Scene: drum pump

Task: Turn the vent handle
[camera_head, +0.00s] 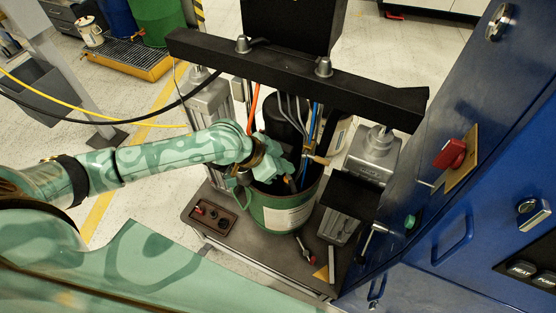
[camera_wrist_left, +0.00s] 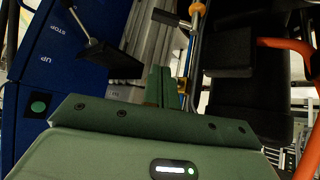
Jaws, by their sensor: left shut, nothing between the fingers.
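My left gripper (camera_head: 284,172) reaches in from the left over the green drum (camera_head: 260,212) under the press frame. In the left wrist view its green fingers (camera_wrist_left: 160,86) are together with nothing between them. A small brass fitting (camera_head: 317,160) shows just right of the gripper in the head view. In the left wrist view a brass rod (camera_wrist_left: 197,10) with a dark bar (camera_wrist_left: 168,18) beside it stands beyond the fingertips; it looks like the vent handle, but I cannot be sure. The fingers look apart from it. My right gripper is not in view.
A black crossbeam (camera_head: 290,72) spans above the drum between two grey columns. The blue cabinet (camera_head: 480,120) with a red switch (camera_head: 450,153) and a black-knobbed lever (camera_head: 372,240) stands at right. Hoses hang around the pump. Small tools lie on the base plate's front.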

